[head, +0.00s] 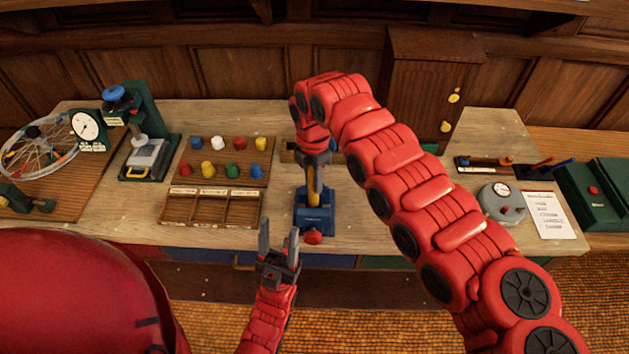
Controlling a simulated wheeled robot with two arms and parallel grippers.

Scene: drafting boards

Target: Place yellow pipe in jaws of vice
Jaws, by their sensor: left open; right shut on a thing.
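The blue vice (314,213) with a red knob at its front stands near the front edge of the bench, at the middle of the head view. The yellow pipe (313,184) is upright at the top of the vice, its lower end at the jaws. I cannot tell whether it is seated between them. My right gripper (317,172) comes down from above and is shut on the pipe, hiding its upper part. My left gripper (279,238) is open and empty, fingers pointing up, in front of the bench and left of the vice's red knob.
A wooden tray (210,226) with several coloured pegs behind it lies left of the vice. A green press (146,135) and a spoked wheel (40,145) stand further left. A round gauge (502,203), a paper sheet (551,213) and a green case (597,192) are at the right.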

